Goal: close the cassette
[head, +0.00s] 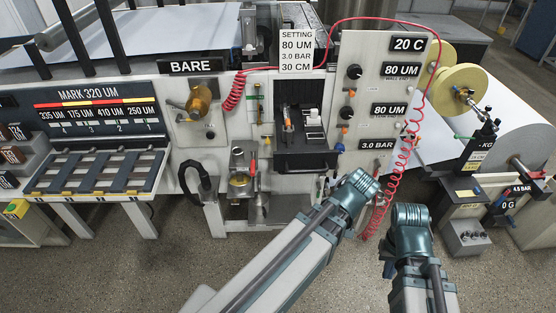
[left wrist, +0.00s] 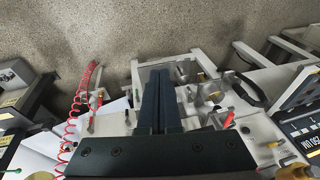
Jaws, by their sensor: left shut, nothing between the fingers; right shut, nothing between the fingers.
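What looks like the cassette (head: 306,157) is a dark box-like unit in the middle of the machine. Its front is open in the head view, and small white and orange parts show inside. My left gripper is hidden behind its own arm in the head view. In the left wrist view its two dark fingers (left wrist: 155,78) lie together, with nothing between them. My right gripper (head: 387,268) hangs beside its forearm at the lower right, partly hidden, shut and apart from the cassette. Neither gripper visibly touches the cassette.
A red coiled hose (head: 381,205) hangs right of the cassette, close to my left arm. A control panel (head: 383,100) with knobs stands beside it. A wide paper roll (head: 510,145) is at the right, a rack of dark bars (head: 95,172) at the left. Open floor lies in front.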

